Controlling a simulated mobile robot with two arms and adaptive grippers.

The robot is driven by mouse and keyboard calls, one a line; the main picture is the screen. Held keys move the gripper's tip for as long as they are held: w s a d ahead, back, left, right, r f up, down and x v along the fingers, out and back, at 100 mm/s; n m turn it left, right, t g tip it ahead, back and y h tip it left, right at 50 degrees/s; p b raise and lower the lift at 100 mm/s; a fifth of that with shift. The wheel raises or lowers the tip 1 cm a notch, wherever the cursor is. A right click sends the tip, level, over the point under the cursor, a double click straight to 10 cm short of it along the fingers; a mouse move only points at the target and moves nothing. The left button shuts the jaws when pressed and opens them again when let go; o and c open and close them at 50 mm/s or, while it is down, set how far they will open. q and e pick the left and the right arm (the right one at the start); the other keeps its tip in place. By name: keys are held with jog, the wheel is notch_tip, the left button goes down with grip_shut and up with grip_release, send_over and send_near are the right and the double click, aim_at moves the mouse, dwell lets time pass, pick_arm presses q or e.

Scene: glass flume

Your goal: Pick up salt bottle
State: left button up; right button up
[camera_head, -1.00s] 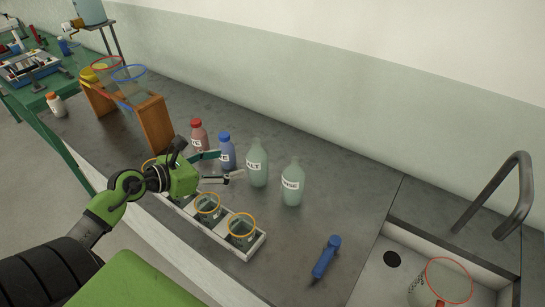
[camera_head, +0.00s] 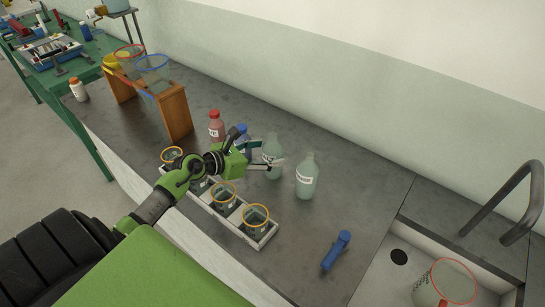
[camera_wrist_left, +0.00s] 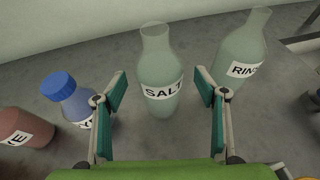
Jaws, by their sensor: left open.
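The salt bottle (camera_head: 272,165) is pale green glass with a white label and stands upright on the grey counter. In the left wrist view the salt bottle (camera_wrist_left: 160,70) stands between the fingers, its SALT label facing me. My left gripper (camera_head: 266,156) is open, one finger on each side of the bottle in the picture. The fingers also show in the left wrist view (camera_wrist_left: 160,95), with gaps between them and the bottle. In the head view the gripper partly hides the bottle's label. My right gripper is not in view.
The rinse bottle (camera_head: 307,177) stands close on the right. A blue-capped bottle (camera_head: 243,140) and a red-capped bottle (camera_head: 216,126) stand on the left. A white rack (camera_head: 237,220) with ringed beakers lies in front. A blue tool (camera_head: 336,251) and a sink are at right.

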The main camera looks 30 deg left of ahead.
pick_arm(q)
jog(key=shift+f+x, duration=0.2)
jog(key=shift+x, duration=1.6)
jog(key=shift+s+a, duration=0.1)
jog(key=c, duration=1.2)
jog(key=shift+r, duration=0.1)
jog(key=shift+c, duration=0.2)
